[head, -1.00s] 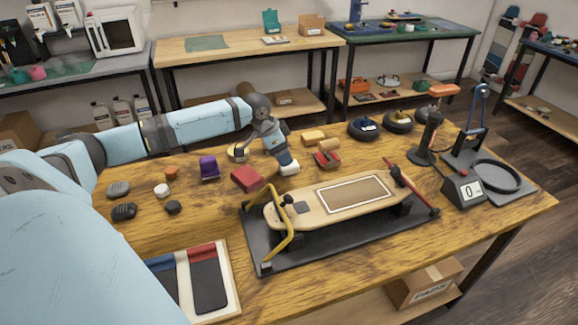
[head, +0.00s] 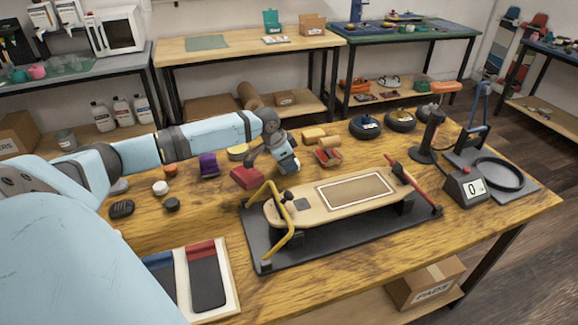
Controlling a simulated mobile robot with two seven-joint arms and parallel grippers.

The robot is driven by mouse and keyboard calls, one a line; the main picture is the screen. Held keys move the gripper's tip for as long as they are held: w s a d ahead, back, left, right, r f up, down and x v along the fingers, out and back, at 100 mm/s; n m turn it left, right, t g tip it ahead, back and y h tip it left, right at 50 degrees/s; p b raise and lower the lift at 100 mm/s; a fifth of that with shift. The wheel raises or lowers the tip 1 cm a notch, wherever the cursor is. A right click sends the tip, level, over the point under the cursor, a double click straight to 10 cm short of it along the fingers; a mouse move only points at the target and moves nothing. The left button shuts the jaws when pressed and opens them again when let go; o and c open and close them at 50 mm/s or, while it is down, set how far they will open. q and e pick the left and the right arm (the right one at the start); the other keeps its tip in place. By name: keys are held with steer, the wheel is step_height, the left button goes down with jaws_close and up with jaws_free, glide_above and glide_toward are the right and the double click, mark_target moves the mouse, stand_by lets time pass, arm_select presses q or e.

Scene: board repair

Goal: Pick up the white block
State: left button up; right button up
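A small white block (head: 160,188) lies on the wooden table at the left, between an orange piece and a dark grey piece. My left arm comes in from the left, passing behind and above it. My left gripper (head: 284,166) is well to the right of the white block, over the middle of the table beside the red block (head: 246,177). The gripper's fingers are too small and overlapped to tell whether they are open. My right gripper is not in view.
An orange piece (head: 170,170), a dark grey piece (head: 172,204) and a dark pad (head: 122,208) lie near the white block. A purple item (head: 208,164) stands behind. A skateboard (head: 340,194) on a black mat (head: 370,226) fills the centre. A tray (head: 228,272) is in front.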

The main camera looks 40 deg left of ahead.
arm_select(q)
steer(key=shift+c, duration=0.4)
step_height(320, 180, up, 20)
steer(key=p, duration=0.4)
steer(key=o, duration=0.3)
steer(key=shift+c, duration=1)
